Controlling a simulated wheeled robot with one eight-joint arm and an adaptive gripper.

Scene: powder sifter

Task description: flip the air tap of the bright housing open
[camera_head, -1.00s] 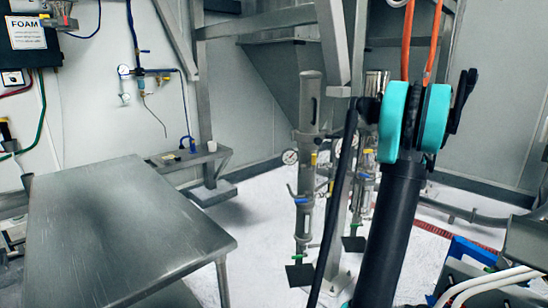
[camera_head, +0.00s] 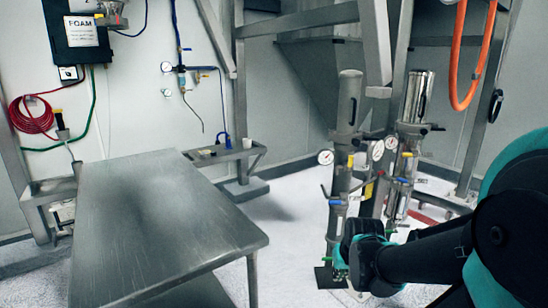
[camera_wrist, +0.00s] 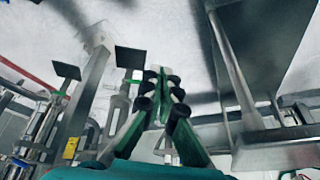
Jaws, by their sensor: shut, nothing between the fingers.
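The bright housing (camera_head: 418,98) is the shiny upright cylinder right of a duller grey housing (camera_head: 347,105). Small blue (camera_head: 401,181) and yellow (camera_head: 406,155) handles show on its lower fittings; I cannot tell which is the air tap or how it is set. My gripper (camera_wrist: 160,75) is shut and empty in the wrist view, its green-edged fingers meeting over white floor.
A steel table (camera_head: 160,225) fills the left front. Pressure gauges (camera_head: 326,157) stick out beside the housings. Steel frame posts (camera_head: 377,45) stand near them, and an orange hose (camera_head: 458,70) hangs at the upper right. White floor between table and housings is clear.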

